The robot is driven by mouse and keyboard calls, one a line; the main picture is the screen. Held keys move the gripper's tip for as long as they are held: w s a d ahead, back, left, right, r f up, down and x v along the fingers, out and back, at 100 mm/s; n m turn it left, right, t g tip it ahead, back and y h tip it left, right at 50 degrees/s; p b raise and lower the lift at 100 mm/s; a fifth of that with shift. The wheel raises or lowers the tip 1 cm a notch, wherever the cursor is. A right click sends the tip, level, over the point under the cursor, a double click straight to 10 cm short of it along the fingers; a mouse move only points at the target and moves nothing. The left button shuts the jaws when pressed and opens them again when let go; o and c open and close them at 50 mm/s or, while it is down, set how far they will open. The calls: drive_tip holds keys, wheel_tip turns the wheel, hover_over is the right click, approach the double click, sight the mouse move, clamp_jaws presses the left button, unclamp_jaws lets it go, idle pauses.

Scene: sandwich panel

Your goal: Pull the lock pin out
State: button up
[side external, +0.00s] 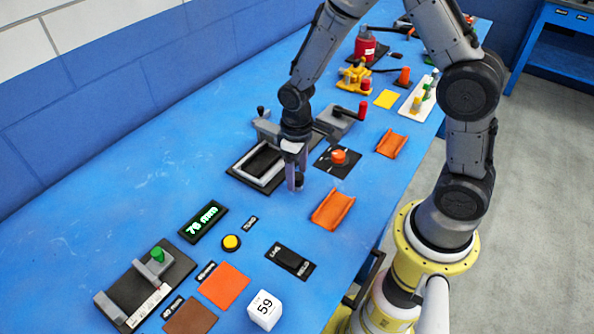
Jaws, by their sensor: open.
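My gripper (295,183) points down over the blue bench, with its fingers open and nothing seen between them. It is beside the right end of a grey frame (272,180) on a black base. I cannot tell for sure which part is the lock pin. An orange round knob (339,156) stands on a black plate to the right of my gripper. A green-topped peg (157,254) stands on a grey block on a dark plate at the lower left. My arm hides part of the fixture behind the gripper.
Orange trays (332,210) lie right of and below my gripper. A red-handled lever (361,111) stands behind.

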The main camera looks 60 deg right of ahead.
drive_tip(key=shift+c, duration=0.2)
clamp_jaws()
